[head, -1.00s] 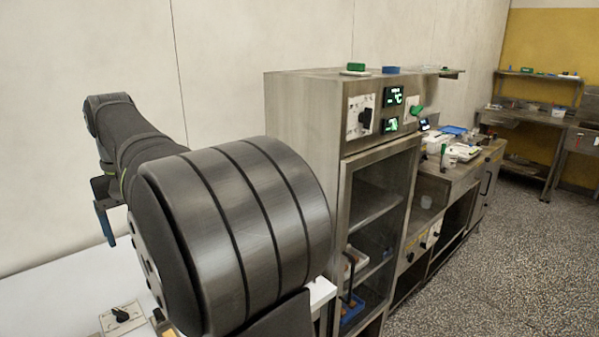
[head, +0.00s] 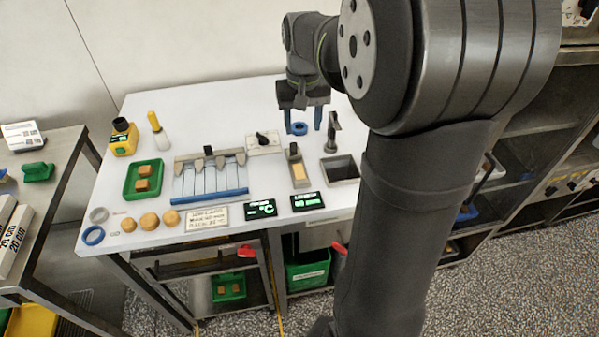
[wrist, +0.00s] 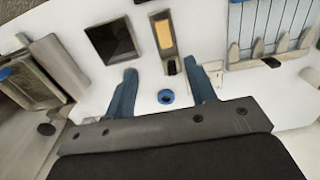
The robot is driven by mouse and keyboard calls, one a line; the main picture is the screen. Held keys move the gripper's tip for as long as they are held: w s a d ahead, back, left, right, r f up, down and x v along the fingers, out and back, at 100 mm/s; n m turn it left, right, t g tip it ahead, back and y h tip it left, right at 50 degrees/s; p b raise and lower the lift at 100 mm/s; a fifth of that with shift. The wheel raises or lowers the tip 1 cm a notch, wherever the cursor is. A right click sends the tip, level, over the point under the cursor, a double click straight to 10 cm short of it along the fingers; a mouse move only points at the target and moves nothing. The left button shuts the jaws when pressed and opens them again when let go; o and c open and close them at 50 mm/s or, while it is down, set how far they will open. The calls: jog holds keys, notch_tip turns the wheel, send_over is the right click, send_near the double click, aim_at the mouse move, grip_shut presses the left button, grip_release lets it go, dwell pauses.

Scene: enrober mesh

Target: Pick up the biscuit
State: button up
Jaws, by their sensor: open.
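Several round golden-brown biscuits (head: 149,221) lie in a row at the front left of the white table in the head view. Two squarish brown pieces (head: 142,184) sit in a green tray (head: 130,193) behind them; I cannot tell whether these are biscuits too. My gripper (head: 303,120) is open and empty at the back of the table, far to the right of the biscuits.
A wire mesh rack (head: 209,181) with a blue front bar lies right of the tray. Right of it are a narrow holder (head: 297,168) and a dark square recess (head: 341,168). A yellow-handled brush (head: 158,135) stands behind the tray. My arm hides the table's right side.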

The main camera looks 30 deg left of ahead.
send_over(300, 174)
jog(key=f, duration=1.1)
jog(key=shift+w+d+f, duration=0.1)
jog(key=shift+w+d, duration=0.1)
jog(key=f, duration=0.5)
jog(key=shift+s+a, duration=0.15)
jog(key=shift+s, duration=0.05)
jog(key=c, duration=0.9)
